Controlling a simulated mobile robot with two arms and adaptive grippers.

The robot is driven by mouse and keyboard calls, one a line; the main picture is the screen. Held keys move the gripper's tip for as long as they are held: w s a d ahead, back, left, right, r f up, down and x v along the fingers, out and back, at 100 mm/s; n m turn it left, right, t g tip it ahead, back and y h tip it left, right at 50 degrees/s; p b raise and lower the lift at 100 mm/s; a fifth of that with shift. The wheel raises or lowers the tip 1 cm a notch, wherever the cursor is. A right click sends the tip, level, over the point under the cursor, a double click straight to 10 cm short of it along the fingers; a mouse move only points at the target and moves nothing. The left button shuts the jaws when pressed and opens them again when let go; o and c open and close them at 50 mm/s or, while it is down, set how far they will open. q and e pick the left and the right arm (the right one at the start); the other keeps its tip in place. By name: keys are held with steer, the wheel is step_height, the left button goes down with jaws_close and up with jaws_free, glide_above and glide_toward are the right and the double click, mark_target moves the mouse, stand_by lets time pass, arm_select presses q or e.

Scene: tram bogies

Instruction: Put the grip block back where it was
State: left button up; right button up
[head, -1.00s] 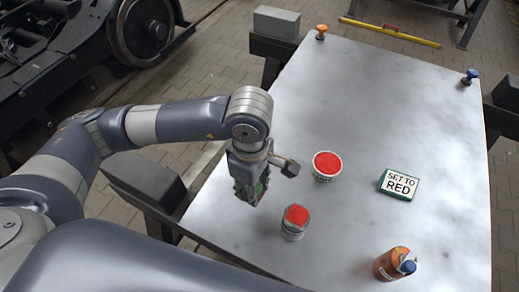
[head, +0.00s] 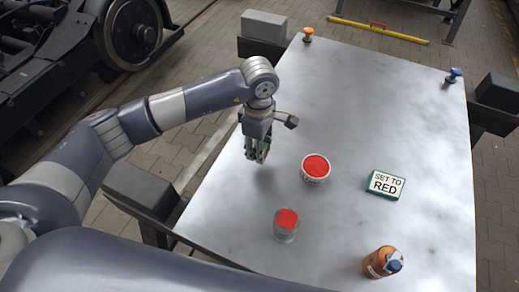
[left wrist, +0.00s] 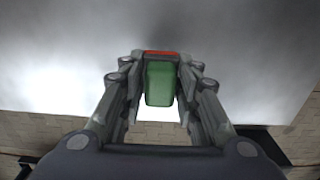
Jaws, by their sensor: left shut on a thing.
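The grip block, a green block with a red edge, is between the fingers of my left gripper (head: 257,150). It shows clearly in the left wrist view (left wrist: 160,86), where the gripper's fingers close on it from both sides. In the head view the fingers mostly hide it. The gripper points down over the left part of the grey table (head: 345,90), left of a round tub with a red top (head: 316,167). A soft shadow on the table below suggests that the block is held above the surface. My right gripper is not in view.
A clear jar with red on top (head: 286,224) stands nearer. A "SET TO RED" sign block (head: 386,184) and an orange can with a blue top (head: 383,262) are to the right. An orange knob (head: 308,34) and a blue knob (head: 454,75) stand at the far corners. The far middle is clear.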

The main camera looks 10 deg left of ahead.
arm_select(q)
steer(key=shift+w+f, duration=0.15)
steer(key=shift+w, duration=0.2)
step_height(320, 180, down, 3)
steer(key=shift+r+p, duration=0.1)
steer(key=shift+p, duration=0.6)
steer(key=shift+f, duration=0.4)
steer(key=o, duration=0.9)
steer(key=shift+o, duration=0.2)
